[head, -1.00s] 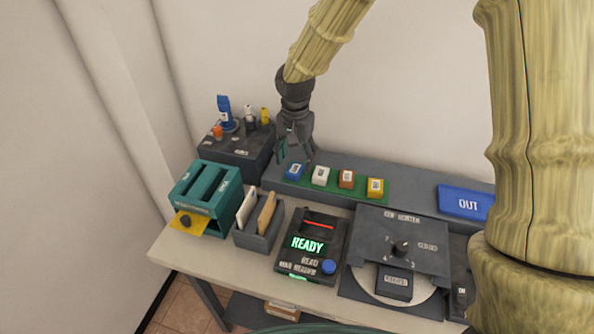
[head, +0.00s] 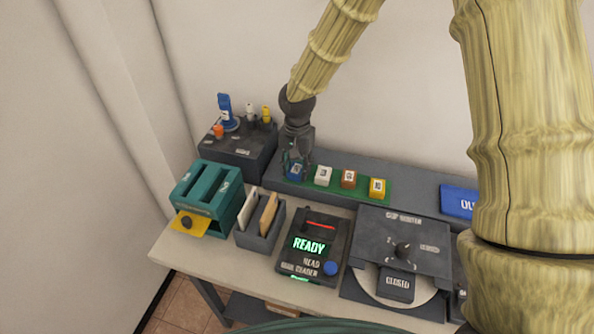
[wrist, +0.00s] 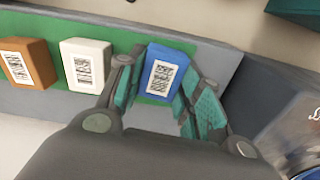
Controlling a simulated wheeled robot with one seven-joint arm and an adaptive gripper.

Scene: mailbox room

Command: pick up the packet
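Several small packets with barcode labels stand in a row on a green strip (head: 334,188) on the grey shelf. They are a blue packet (head: 296,173), a white one (head: 323,176), a brown-orange one (head: 349,179) and a yellow one (head: 377,188). My gripper (head: 295,162) is right at the blue packet, pointing down. In the wrist view the open teal-padded fingers (wrist: 160,82) lie to either side of the blue packet (wrist: 166,70), with gaps visible. Whether they touch it anywhere I cannot tell. The white packet (wrist: 88,66) is just left of the left finger.
A dark block (head: 240,147) with bottles and a blue stamp-like item stands left of my gripper. In front are a teal box (head: 207,190), an envelope holder (head: 259,235), a reader showing READY (head: 309,245) and a dial unit (head: 402,240). A blue tray (head: 457,200) lies right.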

